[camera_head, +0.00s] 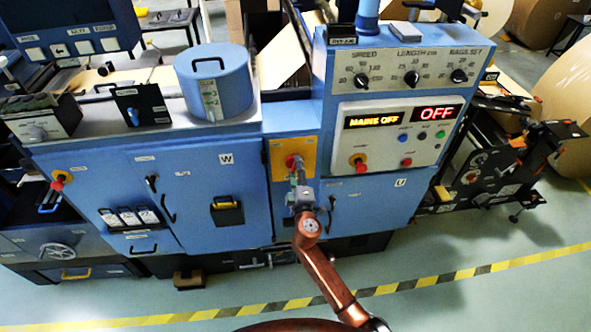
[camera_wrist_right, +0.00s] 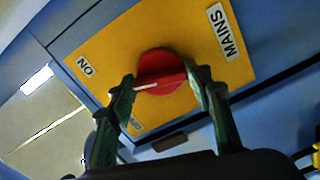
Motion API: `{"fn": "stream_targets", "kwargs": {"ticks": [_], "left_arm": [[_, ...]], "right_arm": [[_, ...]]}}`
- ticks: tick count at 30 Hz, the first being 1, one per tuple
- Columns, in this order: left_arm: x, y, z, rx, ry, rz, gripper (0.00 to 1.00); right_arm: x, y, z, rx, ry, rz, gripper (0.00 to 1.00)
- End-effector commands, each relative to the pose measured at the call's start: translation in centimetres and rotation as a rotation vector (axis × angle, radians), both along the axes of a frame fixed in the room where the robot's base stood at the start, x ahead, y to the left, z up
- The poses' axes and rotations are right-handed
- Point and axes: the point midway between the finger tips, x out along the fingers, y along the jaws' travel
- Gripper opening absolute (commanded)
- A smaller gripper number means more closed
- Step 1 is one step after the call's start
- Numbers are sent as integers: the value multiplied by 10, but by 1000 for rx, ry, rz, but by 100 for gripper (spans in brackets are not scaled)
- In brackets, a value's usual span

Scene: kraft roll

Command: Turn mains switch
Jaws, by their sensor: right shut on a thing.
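The mains switch is a red rotary knob (camera_wrist_right: 160,68) on a yellow plate (camera_wrist_right: 105,48) labelled MAINS and ON, with a partly hidden label low on the plate. In the head view the red knob (camera_head: 291,161) shows on the yellow plate (camera_head: 309,157) at the middle of the blue machine. My right gripper (camera_wrist_right: 161,85) is shut on the knob, one finger on each side. It also shows in the head view (camera_head: 297,176). A white line marks the knob's near face. The display (camera_head: 372,120) reads MAINS OFF. My left gripper is not in view.
A control panel (camera_head: 346,92) with several dials is up and right of the switch. A red OFF display (camera_head: 436,113) and other knobs sit below the dials. A blue cabinet door (camera_head: 209,194) is to the left. The floor in front has yellow-black tape (camera_head: 450,273).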

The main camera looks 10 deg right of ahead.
Motion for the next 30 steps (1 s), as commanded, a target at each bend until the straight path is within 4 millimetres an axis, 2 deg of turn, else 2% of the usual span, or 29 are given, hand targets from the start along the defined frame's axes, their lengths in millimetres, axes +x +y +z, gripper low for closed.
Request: {"fn": "stream_targets", "kwargs": {"ticks": [21, 30], "left_arm": [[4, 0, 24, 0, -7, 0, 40], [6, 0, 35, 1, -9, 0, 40]], "right_arm": [[0, 1, 1, -682, 2, 1, 22], [0, 1, 1, -915, 2, 2, 22]]}}
